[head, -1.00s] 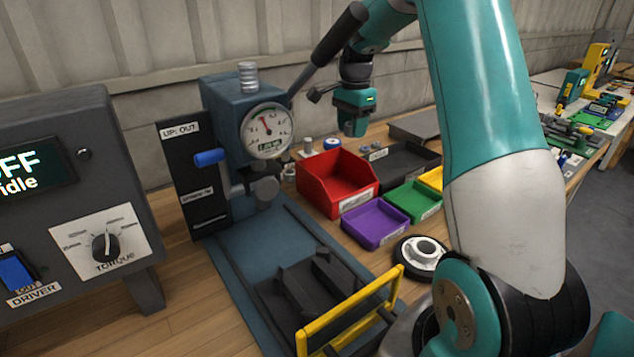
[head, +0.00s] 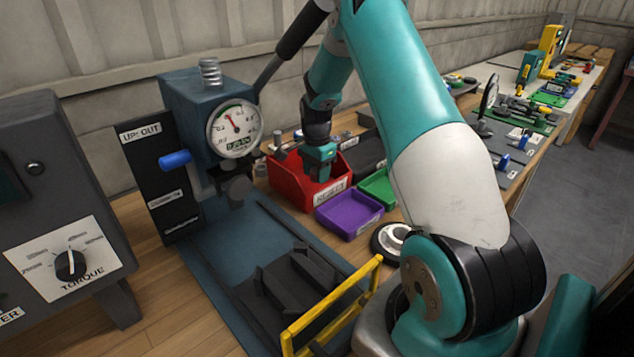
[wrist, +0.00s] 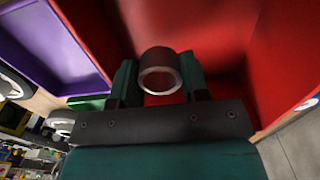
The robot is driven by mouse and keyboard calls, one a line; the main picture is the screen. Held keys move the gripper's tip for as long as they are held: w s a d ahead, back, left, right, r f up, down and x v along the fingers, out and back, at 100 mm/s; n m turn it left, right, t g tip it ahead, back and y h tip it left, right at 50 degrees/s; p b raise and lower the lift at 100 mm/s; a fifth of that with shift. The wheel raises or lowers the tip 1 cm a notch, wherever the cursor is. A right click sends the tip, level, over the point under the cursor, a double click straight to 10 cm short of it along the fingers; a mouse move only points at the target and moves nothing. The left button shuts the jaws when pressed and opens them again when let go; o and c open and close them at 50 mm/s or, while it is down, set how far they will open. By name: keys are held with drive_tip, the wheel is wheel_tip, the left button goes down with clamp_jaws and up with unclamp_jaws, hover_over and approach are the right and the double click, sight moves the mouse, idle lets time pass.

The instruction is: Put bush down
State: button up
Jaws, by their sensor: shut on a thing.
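In the wrist view my gripper (wrist: 160,85) is shut on a short grey metal ring, the bush (wrist: 160,74), with a finger on each side of it. The bush is held over the inside of a red bin (wrist: 222,45); I cannot tell whether it touches the bin floor. In the head view my gripper (head: 319,172) points down at the red bin (head: 285,186), over its front right part. The bush cannot be made out in the head view.
A purple tray (head: 349,213) stands right in front of the red bin, and a green tray (head: 378,188) beside it. A blue press with a round gauge (head: 235,129) stands to the left. A yellow guard frame (head: 333,306) rises in front. A round flanged part (head: 392,240) lies near my arm's base.

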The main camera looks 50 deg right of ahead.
drive_tip(key=shift+f, duration=1.9)
drive_tip(key=shift+f, duration=0.2)
drive_tip(key=o, duration=1)
drive_tip(key=shift+c, duration=0.2)
drive_tip(key=shift+r, duration=0.15)
wheel_tip(320, 180, up, 12)
drive_tip(key=shift+b, duration=0.4)
